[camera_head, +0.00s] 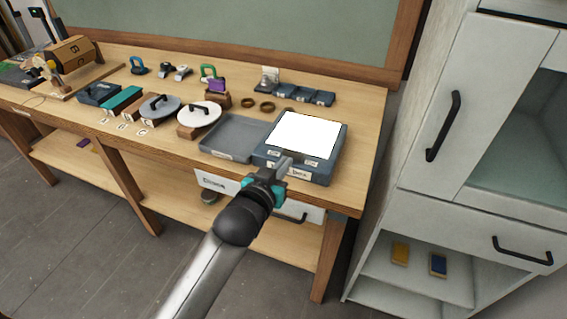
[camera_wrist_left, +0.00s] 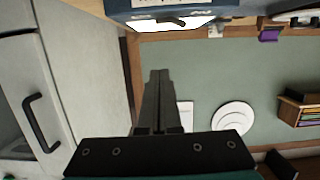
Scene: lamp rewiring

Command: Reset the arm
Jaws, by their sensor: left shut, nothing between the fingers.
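My left gripper (camera_head: 281,168) is in front of the workbench (camera_head: 340,180), near the front of a blue box with a bright white top (camera_head: 303,134). Its fingers are shut and empty. In the left wrist view the shut fingers (camera_wrist_left: 158,85) point toward the green board (camera_wrist_left: 190,80), with the blue box (camera_wrist_left: 185,8) at the top edge. I cannot tell whether the fingertips touch the box. My right gripper is not in either view.
A grey tray (camera_head: 232,138) sits left of the box. Round lidded pieces (camera_head: 198,115) and small parts lie farther left. A drawer (camera_head: 215,182) is under the benchtop. A white cabinet (camera_head: 480,120) with black handles stands at the right. Bare floor (camera_head: 70,250) lies at lower left.

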